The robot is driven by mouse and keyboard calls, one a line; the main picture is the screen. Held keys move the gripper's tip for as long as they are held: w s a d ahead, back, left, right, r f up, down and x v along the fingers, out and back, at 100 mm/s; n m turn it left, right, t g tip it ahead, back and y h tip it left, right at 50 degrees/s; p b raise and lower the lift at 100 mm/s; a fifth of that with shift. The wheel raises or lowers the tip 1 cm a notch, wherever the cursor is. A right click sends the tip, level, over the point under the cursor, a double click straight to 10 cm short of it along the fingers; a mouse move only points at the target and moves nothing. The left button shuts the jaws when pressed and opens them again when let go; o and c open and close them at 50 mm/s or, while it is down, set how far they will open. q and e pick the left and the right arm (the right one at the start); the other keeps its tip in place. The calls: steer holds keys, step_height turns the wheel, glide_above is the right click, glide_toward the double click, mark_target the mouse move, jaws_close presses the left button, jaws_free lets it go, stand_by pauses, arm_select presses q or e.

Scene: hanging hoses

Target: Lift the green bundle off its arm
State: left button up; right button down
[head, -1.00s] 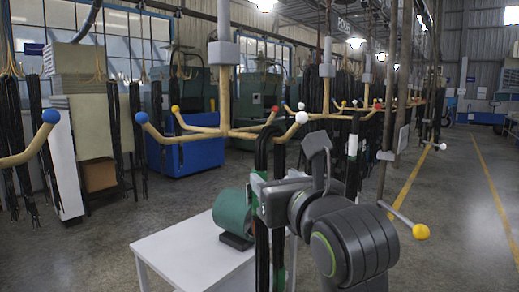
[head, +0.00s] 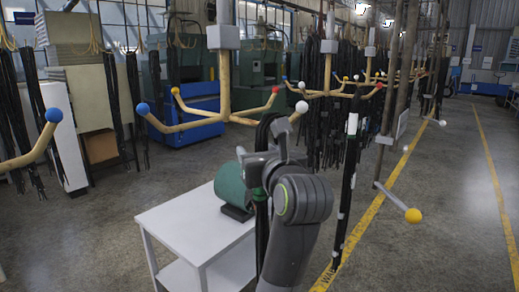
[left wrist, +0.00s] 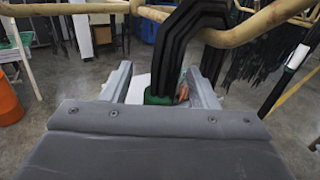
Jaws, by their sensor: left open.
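The green bundle (head: 264,130) is a set of black hoses with a green band. It hangs at the wooden arm (head: 243,121) with the white ball tip (head: 302,107). The green band (left wrist: 158,97) sits between the fingers of my left gripper (left wrist: 162,88). In the head view my left gripper (head: 264,172) is at the bundle below the arm, partly hidden by its own wrist. My right gripper is not in view.
A white-banded bundle (head: 351,130) hangs to the right. Blue (head: 143,108), red (head: 276,89) and yellow (head: 413,215) tips stick out around. Open floor lies right.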

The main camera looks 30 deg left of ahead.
arm_select(q)
jaws_close()
steer(key=c, duration=0.6)
jaws_free()
jaws_close()
stand_by(1.0)
steer(key=shift+r, duration=0.1)
